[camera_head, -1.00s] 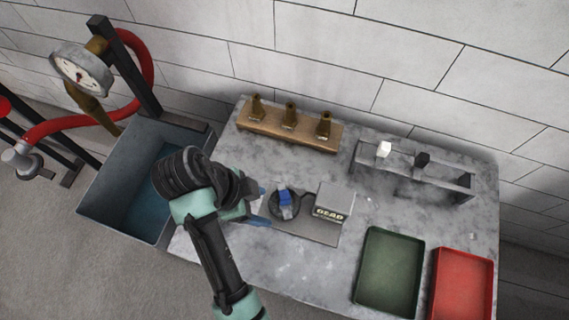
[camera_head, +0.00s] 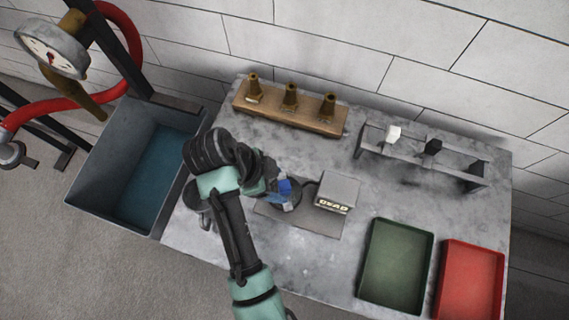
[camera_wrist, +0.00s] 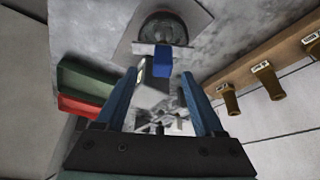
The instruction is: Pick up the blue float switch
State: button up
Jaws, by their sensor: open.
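The blue float switch (camera_head: 285,187) is a small blue block with a pale part. It is at the dark round pad of the tester on the table. In the wrist view the blue block (camera_wrist: 162,61) shows in front of the dark pad, between and slightly beyond the fingertips in the picture. My gripper (camera_wrist: 160,76) is open, its two blue fingers spread with nothing clasped. In the head view my gripper (camera_head: 277,194) is at the left side of the switch, partly hiding it and the pad. I cannot tell whether the fingers touch it.
The tester's grey box (camera_head: 337,191) stands just right of the switch. Behind are a wooden block (camera_head: 270,110) with three brass nozzles and a rack (camera_head: 425,165) holding white and black pieces. Green (camera_head: 397,265) and red (camera_head: 470,280) trays are front right. A water tank (camera_head: 90,185) is left.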

aim_at(283, 185)
jog(key=shift+p+x, duration=0.6)
jog(key=shift+x, duration=1.9)
jog(key=shift+w, duration=0.15)
jog(key=shift+c, duration=0.3)
grip_shut()
